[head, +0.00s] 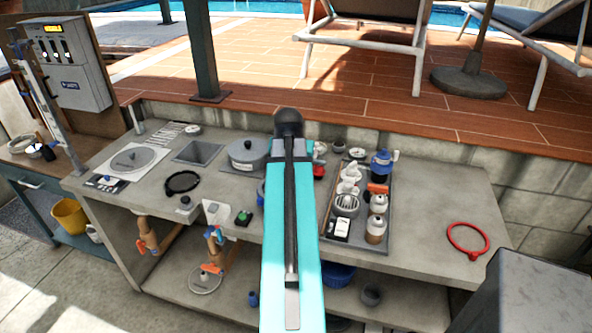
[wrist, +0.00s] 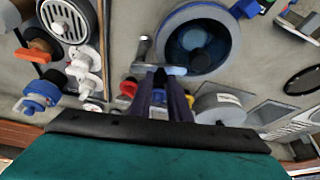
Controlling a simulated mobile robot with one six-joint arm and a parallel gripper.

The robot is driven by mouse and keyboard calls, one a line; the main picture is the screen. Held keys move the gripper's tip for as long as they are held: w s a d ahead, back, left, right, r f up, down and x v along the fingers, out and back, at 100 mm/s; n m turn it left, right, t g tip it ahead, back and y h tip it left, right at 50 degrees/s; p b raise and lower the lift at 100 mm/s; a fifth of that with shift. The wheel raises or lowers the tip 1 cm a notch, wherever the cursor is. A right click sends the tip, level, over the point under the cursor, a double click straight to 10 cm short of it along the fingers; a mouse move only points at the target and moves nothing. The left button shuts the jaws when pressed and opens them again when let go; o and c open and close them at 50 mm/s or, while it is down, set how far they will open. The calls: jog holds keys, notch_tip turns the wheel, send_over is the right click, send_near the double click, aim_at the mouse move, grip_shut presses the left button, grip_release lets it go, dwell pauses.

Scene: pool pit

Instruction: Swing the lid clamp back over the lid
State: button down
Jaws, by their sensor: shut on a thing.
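The lid (wrist: 187,36) is round and blue with a dark knob, inside a broad grey ring, at the top of the wrist view. The lid clamp (wrist: 146,70) appears as a pale grey bar at the ring's near edge, beside the lid rather than across its middle. My gripper (wrist: 170,78) has its dark fingers shut at this bar; the exact contact is partly hidden by the fingers. In the head view my teal arm hides the gripper, the clamp and most of the lid's housing.
A grey lidded pot (head: 248,153) stands left of my arm, with a black ring (head: 183,182) farther left. A tray of white fittings and a blue-topped jar (head: 382,163) lies right. A red ring (head: 468,238) is at the bench's right, where the top is mostly clear.

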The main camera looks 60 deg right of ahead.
jog(key=shift+s, duration=0.1)
jog(key=c, duration=1.7)
grip_release()
jog(key=shift+o, duration=0.2)
jog(key=shift+r, duration=0.15)
jog(key=b+v, duration=0.2)
jog(key=v, duration=1.1)
jog(key=shift+a+r+b, duration=0.2)
jog(key=shift+b, duration=0.15)
